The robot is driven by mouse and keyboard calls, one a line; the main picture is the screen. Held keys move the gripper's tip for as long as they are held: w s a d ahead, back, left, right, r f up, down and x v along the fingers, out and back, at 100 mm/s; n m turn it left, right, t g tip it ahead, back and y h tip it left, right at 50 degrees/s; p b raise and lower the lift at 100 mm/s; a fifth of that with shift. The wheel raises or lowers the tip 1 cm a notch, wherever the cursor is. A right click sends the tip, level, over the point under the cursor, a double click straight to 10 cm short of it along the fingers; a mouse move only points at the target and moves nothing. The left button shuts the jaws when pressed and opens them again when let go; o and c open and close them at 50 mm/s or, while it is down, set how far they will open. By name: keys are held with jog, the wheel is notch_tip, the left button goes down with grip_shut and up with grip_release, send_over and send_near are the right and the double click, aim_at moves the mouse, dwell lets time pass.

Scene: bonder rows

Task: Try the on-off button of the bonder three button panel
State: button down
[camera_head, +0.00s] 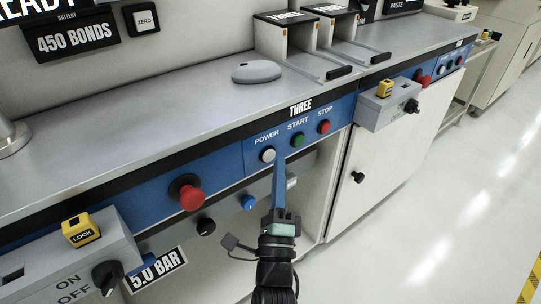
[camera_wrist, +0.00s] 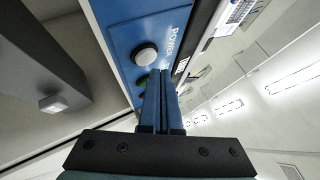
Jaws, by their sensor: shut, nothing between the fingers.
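The bonder three button panel (camera_head: 315,113) is a blue panel under the bench edge, below the label THREE. It carries a white POWER button (camera_head: 267,155), a green START button (camera_head: 298,139) and a red STOP button (camera_head: 323,126). My gripper (camera_head: 279,164) has its blue fingers shut and empty, with the tips just right of and below the POWER button. In the wrist view the POWER button (camera_wrist: 146,55) lies just beyond the fingertips (camera_wrist: 158,72), up and to the left. The green button (camera_wrist: 142,80) is partly hidden behind the fingers. I cannot tell whether the tips touch the panel.
A red mushroom knob (camera_head: 186,192) and a blue knob (camera_head: 249,202) sit left of my gripper. A box with a yellow LOCK tag (camera_head: 81,230) juts out at the lower left, another grey box (camera_head: 384,108) at the right. Floor (camera_head: 440,200) at the right is clear.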

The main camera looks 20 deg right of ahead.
dwell(0.6)
jog(key=shift+w+a, duration=0.15)
jog(key=shift+w, duration=0.25)
jog(key=shift+w+a, duration=0.15)
jog(key=shift+w, duration=0.25)
dwell(0.5)
jog(key=shift+s, duration=0.15)
jog(key=shift+s+d+b, duration=0.3)
jog(key=shift+s+b, duration=0.3)
jog(key=shift+s, duration=0.1)
